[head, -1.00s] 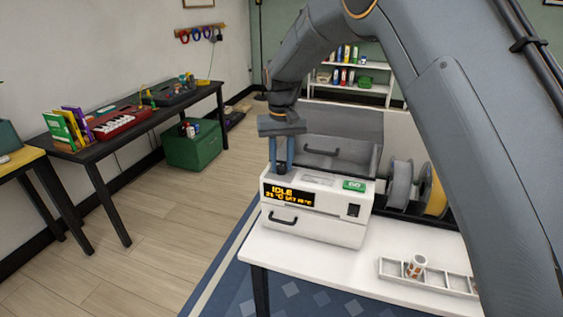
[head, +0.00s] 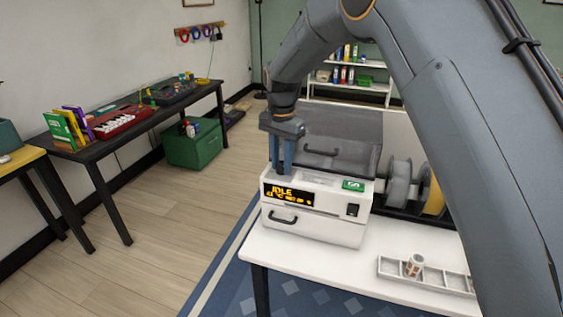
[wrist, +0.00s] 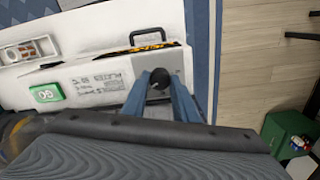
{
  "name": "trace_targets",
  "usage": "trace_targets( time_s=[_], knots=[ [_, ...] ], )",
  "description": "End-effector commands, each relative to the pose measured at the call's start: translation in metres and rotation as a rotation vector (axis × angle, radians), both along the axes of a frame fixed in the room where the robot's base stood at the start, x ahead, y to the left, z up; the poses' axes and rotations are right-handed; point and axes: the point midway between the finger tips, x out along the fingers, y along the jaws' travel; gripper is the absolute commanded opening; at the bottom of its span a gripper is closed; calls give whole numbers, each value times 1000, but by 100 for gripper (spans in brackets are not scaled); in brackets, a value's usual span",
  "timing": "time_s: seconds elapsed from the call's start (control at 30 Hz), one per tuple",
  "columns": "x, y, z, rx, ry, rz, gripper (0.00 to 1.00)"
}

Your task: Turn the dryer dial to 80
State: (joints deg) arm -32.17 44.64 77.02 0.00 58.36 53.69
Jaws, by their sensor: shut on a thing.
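The white dryer (head: 320,228) stands on the white table, with its grey lid raised behind. Its front display (head: 289,195) glows orange and reads IDLE. The smaller line below is too blurred to read surely. My gripper (head: 284,171) points down at the dryer's top left corner. Its blue fingers are shut on the dark round dial, which also shows between the fingertips in the wrist view (wrist: 158,80). In the head view the fingers mostly hide the dial. The green GO button (head: 354,185) is to the right of my gripper.
A white tray (head: 396,274) holding a small cylinder lies at the table's right front. Filament spools (head: 398,183) stand right of the dryer. A green box (head: 192,146) sits on the floor under the black desk. The floor left of the table is clear.

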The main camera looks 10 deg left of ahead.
Motion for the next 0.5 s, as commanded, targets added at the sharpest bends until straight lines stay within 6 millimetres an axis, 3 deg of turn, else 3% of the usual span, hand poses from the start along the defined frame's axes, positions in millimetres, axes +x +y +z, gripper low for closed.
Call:
trace_targets(
  time_s=[0.5],
  knots=[
    [1,0,1,0,-2,-69,4]
  ],
)
